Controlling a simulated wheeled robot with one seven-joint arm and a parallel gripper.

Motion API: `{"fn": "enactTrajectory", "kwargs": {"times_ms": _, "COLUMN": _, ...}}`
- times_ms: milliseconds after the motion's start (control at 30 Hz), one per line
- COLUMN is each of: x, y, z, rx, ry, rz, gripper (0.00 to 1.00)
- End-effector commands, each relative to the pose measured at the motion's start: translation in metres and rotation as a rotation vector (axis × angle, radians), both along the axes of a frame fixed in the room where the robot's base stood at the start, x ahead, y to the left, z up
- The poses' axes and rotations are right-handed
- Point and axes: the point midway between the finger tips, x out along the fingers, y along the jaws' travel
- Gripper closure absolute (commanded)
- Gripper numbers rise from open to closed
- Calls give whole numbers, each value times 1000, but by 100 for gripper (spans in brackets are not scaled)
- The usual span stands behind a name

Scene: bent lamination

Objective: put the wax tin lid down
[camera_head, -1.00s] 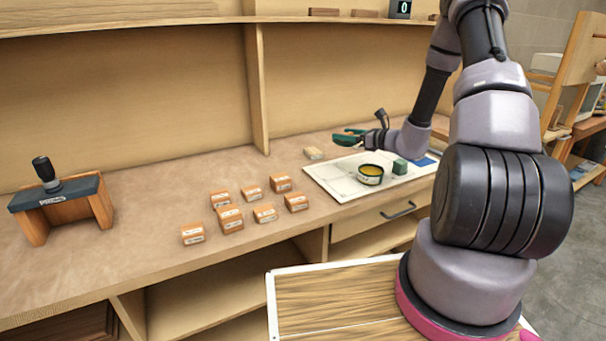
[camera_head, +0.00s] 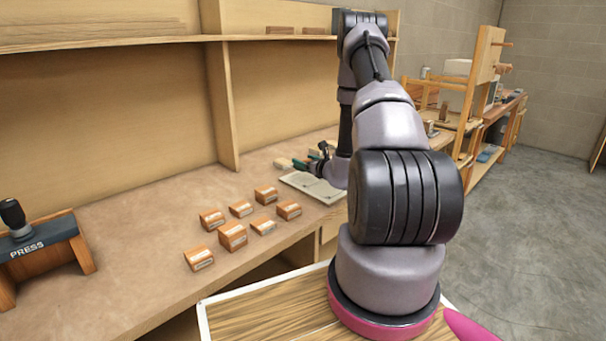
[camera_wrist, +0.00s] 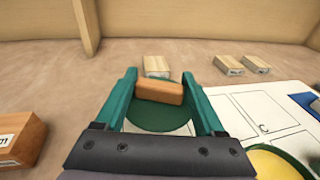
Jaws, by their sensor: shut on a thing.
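My gripper (camera_wrist: 163,100) has green fingers and is shut on the wax tin lid (camera_wrist: 160,118), a dark green disc with an orange-brown wooden bar across its top. The lid sits between the fingers, over the tabletop beside the white sheet's left edge; I cannot tell if it touches the surface. In the head view my gripper (camera_head: 318,156) is small, at the back of the white sheet (camera_head: 305,184), and the lid is hard to make out. The open tin with yellow wax (camera_wrist: 277,163) shows at the wrist view's lower right. My arm hides it in the head view.
Several orange labelled blocks (camera_head: 232,235) stand left of the sheet. A press (camera_head: 40,245) is at far left. The back panel (camera_head: 290,95) bounds the bench.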

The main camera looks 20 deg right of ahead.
Motion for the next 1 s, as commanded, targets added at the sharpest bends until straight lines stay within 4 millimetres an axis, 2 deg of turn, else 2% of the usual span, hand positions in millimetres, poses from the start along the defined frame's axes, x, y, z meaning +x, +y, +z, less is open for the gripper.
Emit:
{"fn": "enactTrajectory", "kwargs": {"times_ms": 333, "x": 0, "y": 1, "z": -43, "rx": 0, "ry": 0, "rz": 2, "gripper": 83}}
{"fn": "enactTrajectory", "kwargs": {"times_ms": 733, "x": 0, "y": 1, "z": -48, "rx": 0, "ry": 0, "rz": 2, "gripper": 83}}
{"fn": "enactTrajectory", "kwargs": {"times_ms": 767, "x": 0, "y": 1, "z": -48, "rx": 0, "ry": -1, "rz": 2, "gripper": 25}}
{"fn": "enactTrajectory", "kwargs": {"times_ms": 800, "x": 0, "y": 1, "z": -48, "rx": -1, "ry": -1, "rz": 1, "gripper": 10}}
{"fn": "enactTrajectory", "kwargs": {"times_ms": 833, "x": 0, "y": 1, "z": -48, "rx": -1, "ry": -1, "rz": 1, "gripper": 0}}
{"fn": "enactTrajectory", "kwargs": {"times_ms": 1000, "x": 0, "y": 1, "z": -48, "rx": -1, "ry": -1, "rz": 1, "gripper": 0}}
